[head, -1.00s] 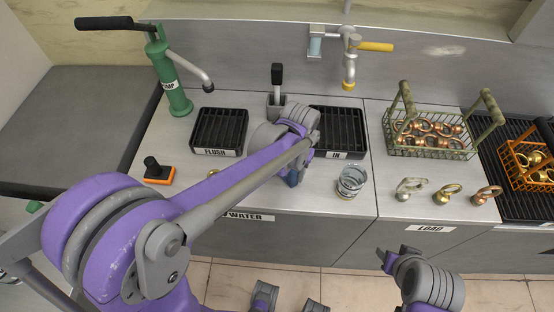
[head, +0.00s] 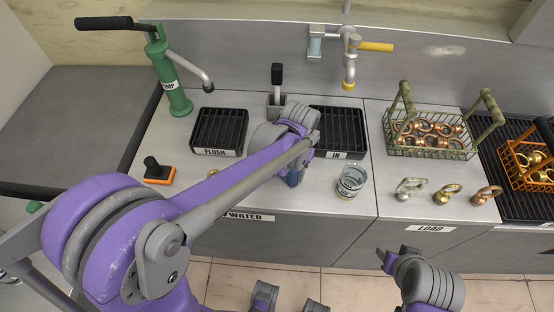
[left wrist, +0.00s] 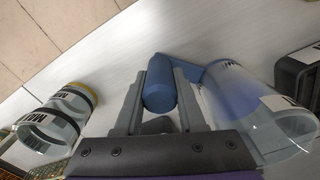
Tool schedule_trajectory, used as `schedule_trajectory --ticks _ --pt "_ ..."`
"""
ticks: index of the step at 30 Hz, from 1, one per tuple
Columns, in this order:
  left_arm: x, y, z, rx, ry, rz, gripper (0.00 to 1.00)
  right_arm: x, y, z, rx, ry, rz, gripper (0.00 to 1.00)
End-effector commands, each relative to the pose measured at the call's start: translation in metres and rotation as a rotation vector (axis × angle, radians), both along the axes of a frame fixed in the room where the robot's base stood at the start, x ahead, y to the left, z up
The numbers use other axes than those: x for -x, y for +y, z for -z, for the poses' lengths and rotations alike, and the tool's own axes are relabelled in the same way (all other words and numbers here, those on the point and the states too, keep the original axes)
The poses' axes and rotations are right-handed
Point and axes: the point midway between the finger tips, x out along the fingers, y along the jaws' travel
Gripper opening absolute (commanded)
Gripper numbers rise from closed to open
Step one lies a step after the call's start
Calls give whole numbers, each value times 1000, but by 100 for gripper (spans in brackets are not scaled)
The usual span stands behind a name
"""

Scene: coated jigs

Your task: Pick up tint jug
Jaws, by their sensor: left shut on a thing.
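The tint jug (left wrist: 232,95), a clear vessel with a blue tint and a blue handle (left wrist: 158,88), is at the right in the left wrist view. My left gripper (left wrist: 160,95) is shut on the blue handle, one finger on each side. In the head view, only a bit of blue (head: 292,179) shows beneath my left wrist, and the arm hides the rest of the jug. My right gripper (head: 389,261) is at the lower right in front of the counter; its jaws are too unclear to judge.
A clear jar (head: 351,182) stands right of my left gripper, close by. Behind are the FLUSH rack (head: 219,131) and IN rack (head: 340,130). A green wire basket (head: 430,146) of rings and several loose rings are to the right. A green pump (head: 170,80) stands left.

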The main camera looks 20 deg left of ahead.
Motion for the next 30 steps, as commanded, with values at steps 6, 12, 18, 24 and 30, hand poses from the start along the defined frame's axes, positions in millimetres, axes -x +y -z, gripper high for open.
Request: schedule_trajectory --ticks 6,12,18,24,30 --pt "0 0 0 0 0 0 0 0 0 0 0 0 0 50" --pt "0 0 -1 -1 0 0 0 0 0 0 0 0 0 50" --pt "0 0 -17 -1 -1 0 0 -1 0 -2 0 -1 0 50" --pt "0 0 -57 -1 -1 1 0 -2 0 -7 0 -3 0 50" --pt "0 0 -89 -1 -1 1 0 -2 0 -9 0 -4 0 50"
